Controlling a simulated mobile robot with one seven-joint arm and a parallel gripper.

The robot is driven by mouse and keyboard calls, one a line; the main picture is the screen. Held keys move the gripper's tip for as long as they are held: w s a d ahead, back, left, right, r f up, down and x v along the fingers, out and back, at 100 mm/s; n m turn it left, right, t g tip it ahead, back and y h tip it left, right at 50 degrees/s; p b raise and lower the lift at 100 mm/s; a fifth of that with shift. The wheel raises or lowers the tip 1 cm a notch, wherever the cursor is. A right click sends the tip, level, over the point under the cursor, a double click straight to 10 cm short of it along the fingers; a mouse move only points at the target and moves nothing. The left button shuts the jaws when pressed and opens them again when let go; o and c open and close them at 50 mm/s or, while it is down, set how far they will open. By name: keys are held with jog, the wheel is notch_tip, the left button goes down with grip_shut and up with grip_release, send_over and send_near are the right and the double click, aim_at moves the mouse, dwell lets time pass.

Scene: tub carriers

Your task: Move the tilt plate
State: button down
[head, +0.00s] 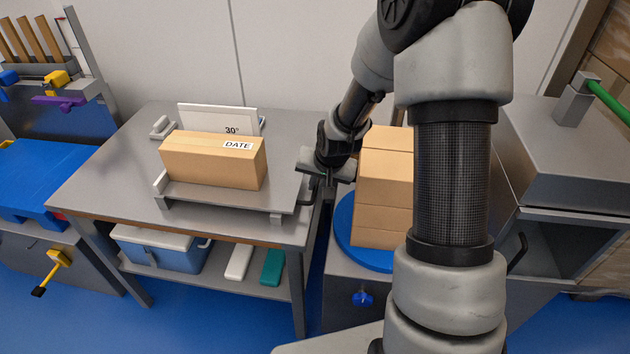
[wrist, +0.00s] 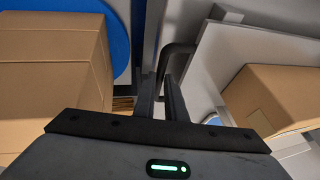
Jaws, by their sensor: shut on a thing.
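The tilt plate (head: 226,198) is a grey plate with raised ends on the metal table. A brown box (head: 200,158) labelled "DATE" rests on it. A dark handle (head: 306,197) is at the plate's right end; it also shows in the wrist view (wrist: 178,47). My gripper (head: 314,177) is at that right end, and its fingers in the wrist view (wrist: 162,95) are shut on the handle. The exact contact is partly hidden. A white card (head: 210,117) marked "30°" stands behind the box. I cannot tell the plate's exact tilt.
A stack of brown boxes (head: 385,185) stands on a blue round base (head: 345,235), close right of my gripper. A grey metal cabinet (head: 560,150) is farther right. A blue-and-white cooler (head: 165,252) is on the shelf below. The table's left part is clear.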

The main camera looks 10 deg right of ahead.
jog(key=shift+s+d+f, duration=0.55)
jog(key=shift+d+f, duration=0.1)
jog(key=shift+f, duration=0.1)
jog(key=c, duration=1.8)
grip_release()
jog(key=shift+d, duration=0.1)
jog(key=shift+w, duration=0.1)
jog(key=shift+w+r, duration=0.15)
jog(key=a+p+v, duration=0.1)
jog(key=p+v, duration=0.4)
jog(key=v, duration=1.2)
jog(key=shift+w+d+r, duration=0.15)
jog(key=shift+r, duration=0.2)
